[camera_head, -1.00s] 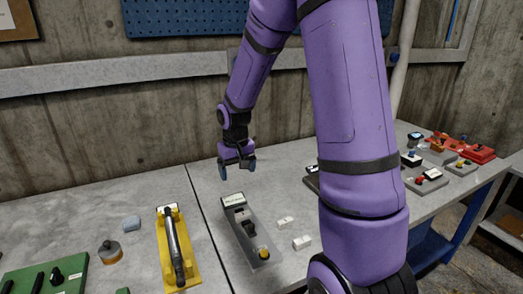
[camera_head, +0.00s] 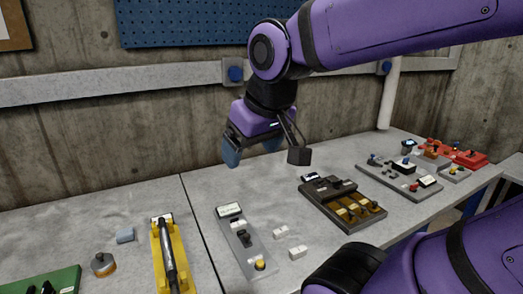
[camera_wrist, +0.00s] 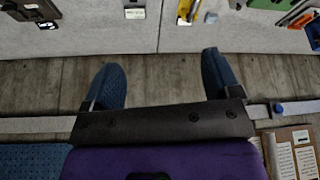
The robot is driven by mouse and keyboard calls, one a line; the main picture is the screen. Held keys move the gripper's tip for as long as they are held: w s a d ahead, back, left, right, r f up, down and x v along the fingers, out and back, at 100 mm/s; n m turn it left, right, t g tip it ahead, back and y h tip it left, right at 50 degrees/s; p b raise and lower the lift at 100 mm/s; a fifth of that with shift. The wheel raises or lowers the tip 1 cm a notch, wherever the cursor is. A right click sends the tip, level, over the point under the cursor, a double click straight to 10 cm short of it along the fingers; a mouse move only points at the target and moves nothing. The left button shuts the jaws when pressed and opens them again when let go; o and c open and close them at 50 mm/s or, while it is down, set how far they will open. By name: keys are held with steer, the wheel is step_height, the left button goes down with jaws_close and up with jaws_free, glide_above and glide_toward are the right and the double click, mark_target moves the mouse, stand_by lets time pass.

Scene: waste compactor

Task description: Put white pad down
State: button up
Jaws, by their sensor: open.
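Two small white blocks lie on the grey table, a farther one (camera_head: 281,232) and a nearer one (camera_head: 298,252), just right of a grey switch panel (camera_head: 242,243). I cannot tell which of them is the white pad. My gripper (camera_head: 252,156) is raised above the back of the table, behind and above the blocks, apart from them. Its blue-padded fingers are spread, with nothing between them. In the wrist view the gap between the fingertips (camera_wrist: 160,68) is also empty, with the wall and the table's back edge beyond.
A yellow base with a black bar (camera_head: 170,258) and a round orange-and-grey knob (camera_head: 103,264) stand left of the table seam. A dark panel with brown slots (camera_head: 343,203) is right of the blocks. More control panels (camera_head: 398,178) stand farther right. Bare table lies below the gripper.

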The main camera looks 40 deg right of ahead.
steer(key=s, duration=0.3)
steer(key=shift+a+r, duration=0.25)
steer(key=shift+a, duration=0.05)
